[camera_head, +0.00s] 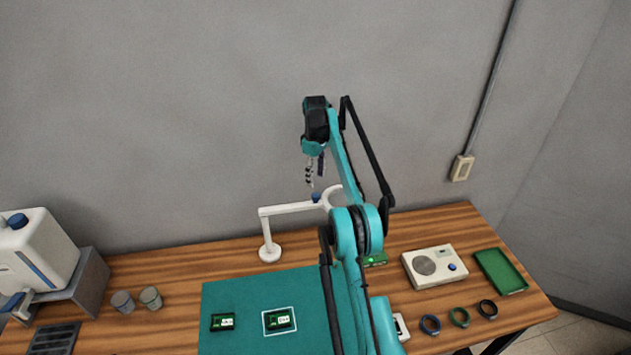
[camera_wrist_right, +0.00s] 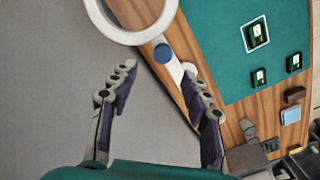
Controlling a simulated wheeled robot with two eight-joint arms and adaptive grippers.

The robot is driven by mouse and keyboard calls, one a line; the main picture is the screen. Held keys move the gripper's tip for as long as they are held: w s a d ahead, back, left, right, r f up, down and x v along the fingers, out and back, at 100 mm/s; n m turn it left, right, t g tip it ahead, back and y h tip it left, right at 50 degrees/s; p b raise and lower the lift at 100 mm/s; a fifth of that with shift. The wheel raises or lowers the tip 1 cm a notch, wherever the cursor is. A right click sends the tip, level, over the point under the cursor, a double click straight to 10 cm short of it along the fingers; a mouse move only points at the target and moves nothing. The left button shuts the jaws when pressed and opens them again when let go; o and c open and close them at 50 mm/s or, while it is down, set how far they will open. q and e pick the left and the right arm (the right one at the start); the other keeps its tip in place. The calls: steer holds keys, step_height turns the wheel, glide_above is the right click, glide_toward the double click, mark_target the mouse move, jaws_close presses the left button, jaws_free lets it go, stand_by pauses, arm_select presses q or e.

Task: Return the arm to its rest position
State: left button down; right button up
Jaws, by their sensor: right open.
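My right arm, teal and black, rises over the table in the head view. Its gripper (camera_head: 314,172) hangs high in front of the grey wall, above the white ring stand (camera_head: 285,209). In the right wrist view the fingers of this gripper (camera_wrist_right: 158,76) are spread apart with nothing between them. The white ring (camera_wrist_right: 133,36) and its blue knob (camera_wrist_right: 162,53) lie beyond the fingertips there, apart from them as far as I can tell. My left gripper is in neither view.
A teal mat (camera_head: 235,295) holds green boards (camera_head: 280,320). A white meter box (camera_head: 434,266), a green tray (camera_head: 500,271) and dark coil rings (camera_head: 459,317) are at right. Grey cups (camera_head: 150,298) and a white machine (camera_head: 38,249) stand at left. Air beside the gripper is clear.

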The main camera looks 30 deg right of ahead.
stand_by(0.5)
steer(key=shift+a+r+b, duration=0.1)
steer(key=shift+a+b, duration=0.15)
steer(key=shift+b, duration=0.05)
steer(key=s+a+r+m+t+b, duration=0.2)
steer(key=s+a+m+t+b, duration=0.15)
steer(key=s+a+b, duration=1.1)
steer(key=s+a+f+m+t+b, duration=0.1)
steer(key=s+a+f+b, duration=0.3)
steer(key=s+f, duration=0.7)
steer(key=s+a+f+m+t+b, duration=0.1)
steer(key=s+a+f+b, duration=0.3)
steer(key=s+f, duration=0.7)
steer(key=s+t, duration=0.1)
steer(key=s, duration=0.1)
steer(key=shift+s+t, duration=0.3)
steer(key=shift+t, duration=0.05)
steer(key=shift+m, duration=0.25)
steer(key=shift+c, duration=0.4)
